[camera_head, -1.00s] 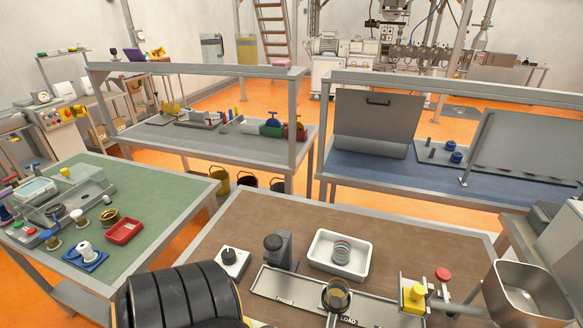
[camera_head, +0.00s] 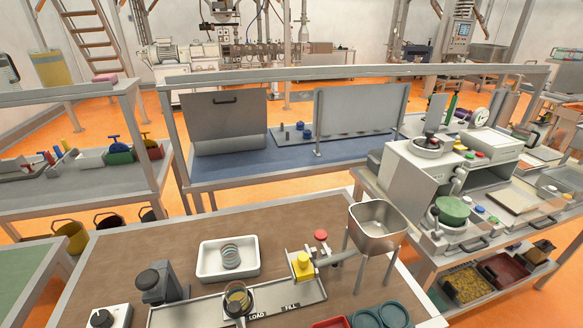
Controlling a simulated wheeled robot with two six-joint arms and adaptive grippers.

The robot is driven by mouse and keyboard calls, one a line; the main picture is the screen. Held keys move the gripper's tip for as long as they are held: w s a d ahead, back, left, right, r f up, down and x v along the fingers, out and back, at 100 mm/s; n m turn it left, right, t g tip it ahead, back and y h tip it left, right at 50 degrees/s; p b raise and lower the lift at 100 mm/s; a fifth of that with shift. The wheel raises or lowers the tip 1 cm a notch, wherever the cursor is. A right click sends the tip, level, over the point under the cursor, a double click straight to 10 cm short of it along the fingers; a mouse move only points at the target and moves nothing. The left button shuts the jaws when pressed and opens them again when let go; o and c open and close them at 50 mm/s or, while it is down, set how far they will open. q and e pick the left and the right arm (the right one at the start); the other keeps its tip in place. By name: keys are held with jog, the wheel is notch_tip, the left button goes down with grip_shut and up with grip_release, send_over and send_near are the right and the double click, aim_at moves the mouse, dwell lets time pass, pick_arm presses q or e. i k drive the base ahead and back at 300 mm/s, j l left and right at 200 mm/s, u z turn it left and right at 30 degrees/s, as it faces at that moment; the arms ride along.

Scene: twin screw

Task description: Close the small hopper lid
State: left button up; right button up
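A square steel hopper (camera_head: 380,222) stands on thin legs at the right end of the brown table (camera_head: 150,232). Its top is open and I look down into its empty inside. A grey pipe runs from beside it to a yellow block (camera_head: 303,264) on a small metal fixture. I cannot pick out a lid on this hopper with certainty. A round green cover (camera_head: 453,208) sits on a pot on the bench at the right; I cannot tell if it is a hopper lid. Neither of my grippers shows in the head view.
A white tray (camera_head: 213,272) holds several coiled rings. A red knob (camera_head: 321,236) stands beside the hopper. A metal rail marked LOAD and FILL (camera_head: 200,308) lies along the front. Teal round dishes (camera_head: 394,314) sit at the front right. Bare brown tabletop lies behind the tray.

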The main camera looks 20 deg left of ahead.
aim_at(411, 189)
jog(key=l+u, duration=0.15)
jog(key=u, duration=0.25)
jog(key=i+l+u, duration=0.1)
jog(key=u, duration=0.3)
jog(key=l+u, duration=0.2)
jog(key=u, duration=0.2)
jog(key=l+u, duration=0.15)
jog(key=l, duration=0.4)
jog(key=l+u, duration=0.15)
jog(key=l, duration=0.4)
jog(key=k+l+u, duration=0.2)
jog(key=l, duration=0.35)
jog(key=l+u, duration=0.15)
jog(key=l, duration=0.45)
